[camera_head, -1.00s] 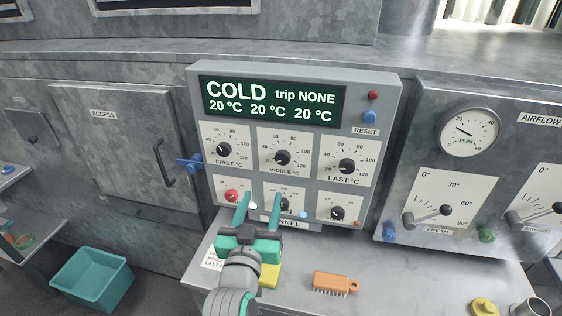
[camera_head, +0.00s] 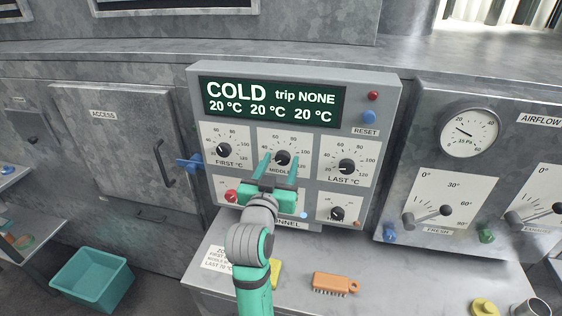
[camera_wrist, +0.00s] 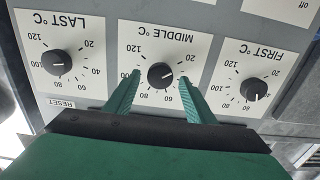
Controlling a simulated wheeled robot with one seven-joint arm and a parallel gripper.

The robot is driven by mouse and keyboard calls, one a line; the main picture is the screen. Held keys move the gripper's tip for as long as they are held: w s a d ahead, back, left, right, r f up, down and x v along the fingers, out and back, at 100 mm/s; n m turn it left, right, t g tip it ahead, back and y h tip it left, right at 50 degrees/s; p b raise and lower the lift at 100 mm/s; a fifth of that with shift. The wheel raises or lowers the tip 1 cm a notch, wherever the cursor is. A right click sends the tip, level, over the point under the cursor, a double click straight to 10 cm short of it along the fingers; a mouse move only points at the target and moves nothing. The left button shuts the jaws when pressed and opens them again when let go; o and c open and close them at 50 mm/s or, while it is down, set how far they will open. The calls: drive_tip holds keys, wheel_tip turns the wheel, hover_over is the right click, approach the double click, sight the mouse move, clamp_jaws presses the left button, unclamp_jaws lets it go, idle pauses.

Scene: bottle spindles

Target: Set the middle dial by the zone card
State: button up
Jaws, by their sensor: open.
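The middle dial (camera_head: 283,157) is a black knob on a white plate marked MIDDLE °C, in the centre of the grey control panel. It also shows in the wrist view (camera_wrist: 160,75), upside down, between my fingertips. My gripper (camera_head: 279,165) is open, with one green finger on either side of the knob; I cannot tell whether they touch it. The display (camera_head: 272,103) reads COLD, trip NONE, and 20 °C three times. The zone card (camera_head: 215,258) lies on the bench at the panel's lower left, partly hidden by my arm.
The first dial (camera_head: 223,149) and last dial (camera_head: 347,167) flank the middle one. A blue handle (camera_head: 189,163) sticks out at the panel's left. An orange brush (camera_head: 335,284) lies on the bench. A yellow item (camera_head: 275,273) is partly behind my arm.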

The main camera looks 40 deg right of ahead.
drive_tip(key=shift+w+d, duration=0.35)
drive_tip(key=shift+d, duration=0.15)
drive_tip(key=c, duration=1)
